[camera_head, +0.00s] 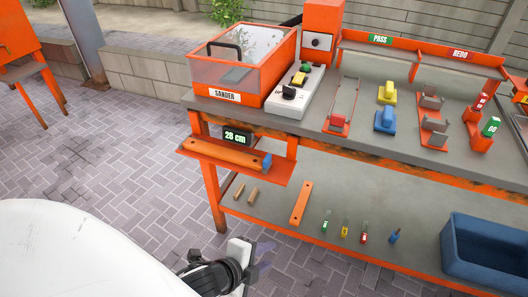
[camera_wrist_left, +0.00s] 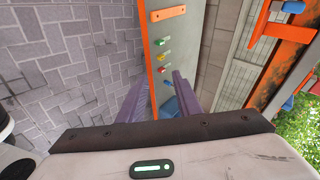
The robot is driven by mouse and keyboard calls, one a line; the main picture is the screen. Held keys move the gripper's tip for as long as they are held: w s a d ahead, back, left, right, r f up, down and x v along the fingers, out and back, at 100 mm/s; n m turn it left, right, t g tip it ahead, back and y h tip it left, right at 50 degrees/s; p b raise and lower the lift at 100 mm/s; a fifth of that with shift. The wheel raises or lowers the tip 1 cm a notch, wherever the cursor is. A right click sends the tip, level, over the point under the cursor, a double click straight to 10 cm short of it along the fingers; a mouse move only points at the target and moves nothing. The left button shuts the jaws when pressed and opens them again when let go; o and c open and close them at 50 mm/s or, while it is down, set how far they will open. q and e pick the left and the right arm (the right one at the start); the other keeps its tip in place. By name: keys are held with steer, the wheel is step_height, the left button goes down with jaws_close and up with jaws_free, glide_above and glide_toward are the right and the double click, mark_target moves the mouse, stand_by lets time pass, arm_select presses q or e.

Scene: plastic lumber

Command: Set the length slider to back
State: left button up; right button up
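A narrow rail (camera_head: 345,95) runs front to back on the bench top, with a red block (camera_head: 338,121) at its front end; it looks like the length slider, though no label confirms this. A display (camera_head: 237,136) reading 28 cm hangs at the bench's left front, above an orange bar with a blue end (camera_head: 266,162) on a small shelf. My left gripper (camera_head: 264,258) is low in front of the bench, well apart from the rail. Its two purple fingers stand apart and empty in the left wrist view (camera_wrist_left: 160,95). My right gripper is not in view.
The bench top (camera_head: 307,131) also carries a sander box (camera_head: 225,75), a switch panel (camera_head: 297,92), and yellow and blue blocks. The lower shelf (camera_head: 270,208) holds an orange strip (camera_head: 301,203), several coloured tags and a blue bin (camera_head: 485,250). Paved floor (camera_head: 110,160) at left is clear.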

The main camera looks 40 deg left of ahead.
arm_select(q)
steer(key=w+a+r+m+t+y+p, duration=0.1)
steer(key=w+a+r+m+y, duration=0.1)
steer(key=w+a+r+m, duration=0.6)
steer(key=m+t+y, duration=0.2)
steer(key=m+t, duration=0.1)
steer(key=m, duration=0.7)
glide_toward(267, 159)
steer(key=shift+g, duration=0.3)
steer(key=x, duration=1.1)
steer(key=shift+r, duration=0.25)
steer(key=shift+c, duration=0.2)
jaws_close()
